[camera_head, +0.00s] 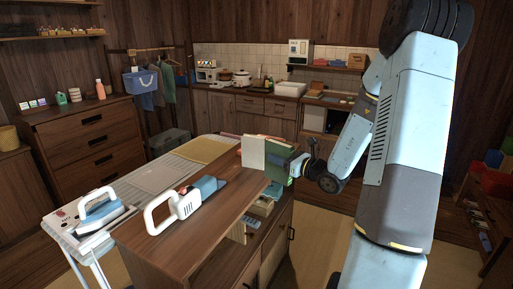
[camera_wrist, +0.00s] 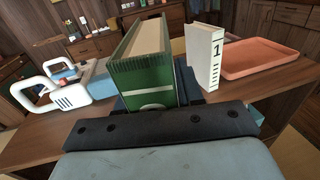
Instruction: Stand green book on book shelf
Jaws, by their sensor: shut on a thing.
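The green book (camera_head: 279,158) is held upright at the right edge of the brown wooden cabinet top (camera_head: 200,240). My gripper (camera_head: 294,166) is shut on it from the right. In the wrist view the green book (camera_wrist: 143,86) stands between the dark fingers (camera_wrist: 160,103), its tan page edges up. A white book (camera_head: 253,152) stands upright close beside it in the head view. In the wrist view the white book (camera_wrist: 204,56) bears a "1" and a gap separates the two. I cannot tell whether the green book's bottom touches the wood.
An orange tray (camera_wrist: 262,60) lies beyond the white book. The cabinet has an open compartment (camera_head: 238,232) below with small items. Its middle top is clear.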

